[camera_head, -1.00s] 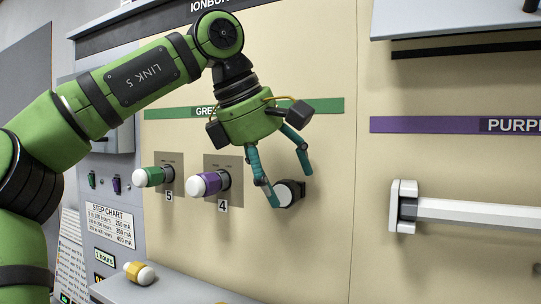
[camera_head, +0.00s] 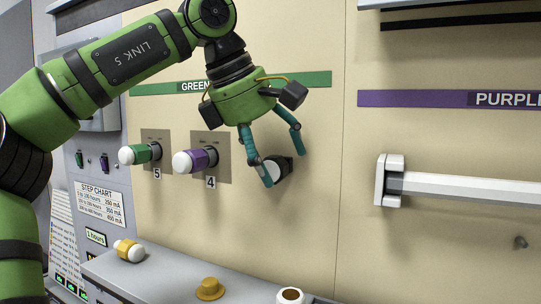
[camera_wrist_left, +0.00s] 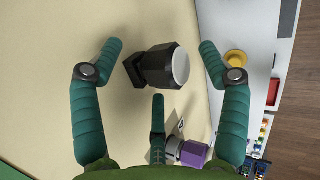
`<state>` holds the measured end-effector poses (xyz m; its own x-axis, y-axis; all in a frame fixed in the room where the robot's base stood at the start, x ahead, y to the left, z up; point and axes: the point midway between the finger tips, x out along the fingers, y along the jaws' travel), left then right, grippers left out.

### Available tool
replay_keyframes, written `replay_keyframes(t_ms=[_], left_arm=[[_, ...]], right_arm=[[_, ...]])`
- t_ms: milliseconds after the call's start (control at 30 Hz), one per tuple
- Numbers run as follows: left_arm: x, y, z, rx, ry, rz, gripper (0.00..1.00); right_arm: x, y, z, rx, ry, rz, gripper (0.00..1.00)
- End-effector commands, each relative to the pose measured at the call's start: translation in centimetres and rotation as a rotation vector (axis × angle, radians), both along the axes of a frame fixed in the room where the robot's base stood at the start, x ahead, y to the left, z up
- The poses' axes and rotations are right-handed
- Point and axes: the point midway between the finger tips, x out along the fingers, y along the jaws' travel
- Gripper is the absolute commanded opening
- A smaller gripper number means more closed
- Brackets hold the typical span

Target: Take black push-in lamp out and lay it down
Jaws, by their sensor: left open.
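The black push-in lamp (camera_head: 283,168) sticks out of the beige panel, right of the purple lamp; its white face is partly behind a finger. In the left wrist view the black lamp (camera_wrist_left: 158,66) shows its dark body and pale round end between the spread fingers, apart from them. My left gripper (camera_head: 282,170) is open in front of the panel, its teal fingers around the lamp's position. The left gripper also shows in the wrist view (camera_wrist_left: 160,60). My right gripper is not in view.
A purple lamp (camera_head: 198,160) and a green lamp (camera_head: 140,153) stick out to the left. A white handle bar (camera_head: 460,188) juts out at the right.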

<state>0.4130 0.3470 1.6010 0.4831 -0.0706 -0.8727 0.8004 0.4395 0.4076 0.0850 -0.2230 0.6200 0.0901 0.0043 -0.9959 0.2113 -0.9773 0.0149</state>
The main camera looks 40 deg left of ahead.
Motion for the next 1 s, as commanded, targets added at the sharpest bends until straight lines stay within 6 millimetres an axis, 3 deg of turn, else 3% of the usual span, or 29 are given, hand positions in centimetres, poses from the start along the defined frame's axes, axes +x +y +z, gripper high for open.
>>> replay_keyframes(t_ms=[233,700,1000], left_arm=[[-0.3,0.1,0.6,0.002,-0.001,0.001,0.76],[-3.2,0.5,5.8,0.001,0.0,0.002,0.76],[-3.4,0.5,6.2,0.0,0.0,-0.001,0.76]], right_arm=[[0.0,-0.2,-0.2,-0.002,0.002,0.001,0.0],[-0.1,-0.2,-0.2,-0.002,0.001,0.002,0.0],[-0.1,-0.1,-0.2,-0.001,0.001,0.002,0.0]])
